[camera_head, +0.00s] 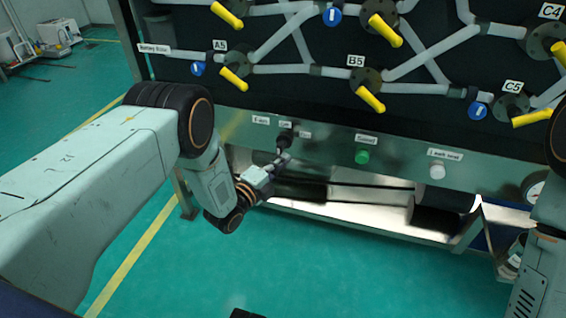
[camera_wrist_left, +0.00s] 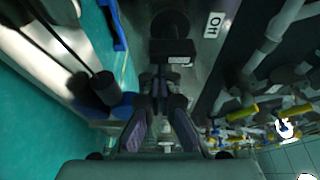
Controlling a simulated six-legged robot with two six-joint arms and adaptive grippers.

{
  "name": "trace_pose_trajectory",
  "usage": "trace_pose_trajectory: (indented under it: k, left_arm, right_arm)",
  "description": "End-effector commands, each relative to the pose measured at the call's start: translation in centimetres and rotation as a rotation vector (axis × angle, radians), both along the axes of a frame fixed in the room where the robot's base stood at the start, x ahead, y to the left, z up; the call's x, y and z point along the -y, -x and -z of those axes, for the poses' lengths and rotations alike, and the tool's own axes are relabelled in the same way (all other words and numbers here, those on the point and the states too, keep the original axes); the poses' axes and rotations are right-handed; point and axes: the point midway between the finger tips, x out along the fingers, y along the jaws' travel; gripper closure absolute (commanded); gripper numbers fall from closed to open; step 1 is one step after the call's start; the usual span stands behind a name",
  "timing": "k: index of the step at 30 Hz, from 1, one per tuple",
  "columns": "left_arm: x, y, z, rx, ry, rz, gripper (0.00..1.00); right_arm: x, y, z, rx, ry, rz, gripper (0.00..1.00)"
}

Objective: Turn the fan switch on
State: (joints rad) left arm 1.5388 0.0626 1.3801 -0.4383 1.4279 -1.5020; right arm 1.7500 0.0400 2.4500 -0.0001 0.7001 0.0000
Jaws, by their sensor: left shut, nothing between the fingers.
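The fan switch (camera_head: 284,137) is a black rotary knob on the grey metal panel, at the left end of its row of controls. Small white labels sit around it, too small to read fully in the head view. In the left wrist view the switch (camera_wrist_left: 172,48) shows a round dark base with a block-like handle, beside a label reading "Off" (camera_wrist_left: 214,25). My left gripper (camera_head: 283,158) is shut and empty just below the switch. Its fingertips (camera_wrist_left: 160,84) point at the handle; I cannot tell whether they touch it.
A green button (camera_head: 362,157) and a white button (camera_head: 437,172) sit further right on the panel (camera_head: 320,146). Above is a dark board with pipes and yellow-handled valves (camera_head: 370,98). A lower metal shelf (camera_head: 370,220) holds dark rollers. The green floor in front is clear.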

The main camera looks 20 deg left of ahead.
Motion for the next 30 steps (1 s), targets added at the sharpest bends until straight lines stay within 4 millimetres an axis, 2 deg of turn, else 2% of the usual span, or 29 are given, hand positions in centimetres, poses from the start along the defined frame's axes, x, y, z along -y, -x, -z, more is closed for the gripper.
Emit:
trace_pose_trajectory:
  k: [17,24,30]
  left_arm:
    - [-0.1,0.0,0.1,0.006,-0.163,0.0,1.0]
    - [-0.2,0.0,0.1,0.008,-0.281,-0.001,1.0]
    - [-0.5,0.0,0.2,0.009,-0.276,-0.001,1.0]
  right_arm:
    - [0.0,0.0,-0.8,0.0,0.0,0.0,0.6]
    - [0.0,0.0,-1.5,0.0,0.0,0.0,0.6]
    - [0.0,0.0,-2.6,0.0,0.0,0.0,0.6]
